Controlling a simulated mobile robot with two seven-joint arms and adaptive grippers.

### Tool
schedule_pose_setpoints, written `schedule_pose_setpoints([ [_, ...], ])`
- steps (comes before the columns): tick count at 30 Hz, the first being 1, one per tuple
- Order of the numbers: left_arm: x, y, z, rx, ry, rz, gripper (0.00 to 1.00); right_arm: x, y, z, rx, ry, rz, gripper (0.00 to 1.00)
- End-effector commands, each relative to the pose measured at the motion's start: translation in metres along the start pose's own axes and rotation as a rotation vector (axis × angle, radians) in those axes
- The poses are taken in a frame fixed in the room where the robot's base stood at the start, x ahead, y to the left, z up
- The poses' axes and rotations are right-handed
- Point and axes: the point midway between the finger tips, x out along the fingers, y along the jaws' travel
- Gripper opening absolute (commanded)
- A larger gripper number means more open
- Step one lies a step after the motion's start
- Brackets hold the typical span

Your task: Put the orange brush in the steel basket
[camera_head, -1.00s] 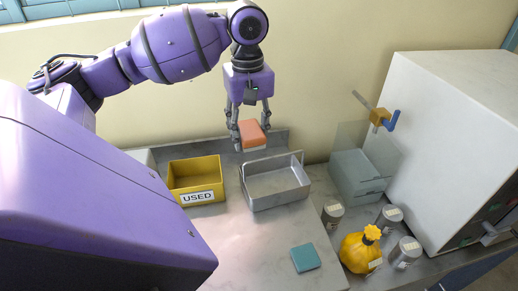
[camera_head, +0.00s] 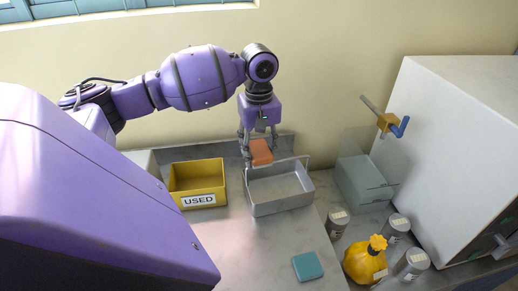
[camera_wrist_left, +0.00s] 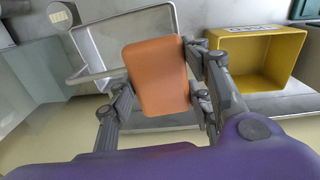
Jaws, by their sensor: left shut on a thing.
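The orange brush (camera_head: 261,152) is a small block with a pale underside, held in my left gripper (camera_head: 260,150). In the left wrist view the brush (camera_wrist_left: 157,75) sits between the two grey fingers of the left gripper (camera_wrist_left: 158,95). The brush is over the basket's back left part in the head view, at about handle height. The basket (camera_wrist_left: 118,32) also shows beyond the brush in the left wrist view. My right gripper is not in view.
A yellow bin marked USED (camera_head: 198,187) stands left of the basket. A teal block (camera_head: 307,266) lies in front. To the right are a clear box (camera_head: 362,183), several metal canisters (camera_head: 397,226), a yellow bottle (camera_head: 364,263) and a large white cabinet (camera_head: 455,150).

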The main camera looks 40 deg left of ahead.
Motion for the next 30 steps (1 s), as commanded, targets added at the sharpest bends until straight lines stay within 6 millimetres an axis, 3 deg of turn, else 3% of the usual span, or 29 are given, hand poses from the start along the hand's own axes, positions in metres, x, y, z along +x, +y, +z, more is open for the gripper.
schedule_pose_setpoints([
  [15,0.012,0.0,0.0,0.001,0.0,0.0,0.21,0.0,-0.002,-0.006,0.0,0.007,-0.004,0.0],
  [16,0.012,0.0,0.0,0.001,0.0,0.0,0.47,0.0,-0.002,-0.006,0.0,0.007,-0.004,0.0],
  [20,0.012,0.0,0.0,0.0,0.0,0.0,0.64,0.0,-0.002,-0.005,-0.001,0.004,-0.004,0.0],
  [30,0.011,0.0,0.0,0.0,0.001,-0.001,0.65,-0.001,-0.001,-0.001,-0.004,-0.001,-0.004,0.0],
])
